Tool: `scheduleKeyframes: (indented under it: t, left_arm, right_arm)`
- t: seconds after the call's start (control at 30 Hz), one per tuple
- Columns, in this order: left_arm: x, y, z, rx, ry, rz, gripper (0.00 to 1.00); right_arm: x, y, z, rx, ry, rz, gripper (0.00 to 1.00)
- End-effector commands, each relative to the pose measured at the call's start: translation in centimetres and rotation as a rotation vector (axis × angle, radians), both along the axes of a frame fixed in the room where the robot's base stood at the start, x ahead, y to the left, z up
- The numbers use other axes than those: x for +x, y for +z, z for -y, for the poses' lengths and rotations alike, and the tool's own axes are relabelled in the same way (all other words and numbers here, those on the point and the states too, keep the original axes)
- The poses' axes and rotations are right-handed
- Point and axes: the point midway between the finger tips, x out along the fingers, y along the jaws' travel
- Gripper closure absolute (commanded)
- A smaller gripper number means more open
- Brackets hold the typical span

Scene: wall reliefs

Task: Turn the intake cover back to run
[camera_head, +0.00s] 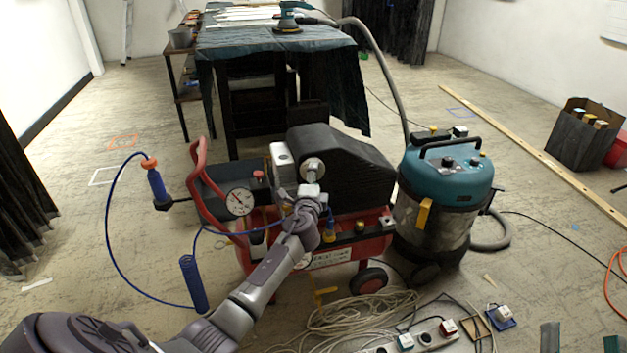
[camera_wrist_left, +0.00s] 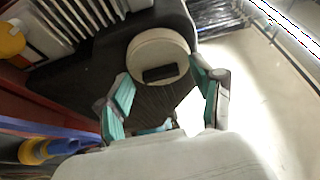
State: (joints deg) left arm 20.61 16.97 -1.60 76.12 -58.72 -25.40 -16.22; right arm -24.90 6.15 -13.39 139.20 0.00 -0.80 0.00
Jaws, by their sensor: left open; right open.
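The intake cover, a pale round disc (camera_head: 313,169), is on the compressor (camera_head: 340,150), in front of its black housing. In the left wrist view the cover (camera_wrist_left: 153,48) is cream with a dark slot on its lower part. My left gripper (camera_head: 311,190) is just in front of the cover in the head view. In the left wrist view its two teal-padded fingers (camera_wrist_left: 161,74) are apart, one on each side of the cover's lower part. I cannot tell whether they touch it. My right gripper is not seen in either view.
A teal shop vacuum (camera_head: 440,190) stands close to the right of the compressor. A pressure gauge (camera_head: 239,201) and a red handle (camera_head: 200,180) are at its left. Coiled cable (camera_head: 350,320) and a power strip (camera_head: 420,338) lie in front. A draped table (camera_head: 270,45) stands behind.

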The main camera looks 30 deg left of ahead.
Motion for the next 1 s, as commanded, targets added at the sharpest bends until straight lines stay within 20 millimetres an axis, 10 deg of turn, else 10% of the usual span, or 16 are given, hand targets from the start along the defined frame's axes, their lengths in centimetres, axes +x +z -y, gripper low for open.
scheduleKeyframes:
  t: [0.23, 0.6, 1.0]
  left_arm:
    - [0.0, 0.0, 0.0, 0.0, -0.001, 0.0, 0.35]
    - [0.0, 0.1, -0.1, 0.0, 0.0, 0.001, 0.94]
    - [0.0, 0.0, -0.1, -0.015, 0.002, 0.022, 0.93]
  right_arm:
    - [0.0, 0.1, 0.0, 0.001, 0.0, 0.002, 0.33]
    - [0.0, 0.0, 0.0, 0.0, 0.0, 0.001, 0.33]
    - [-1.1, 1.9, 0.0, 0.04, 0.008, 0.14, 0.33]
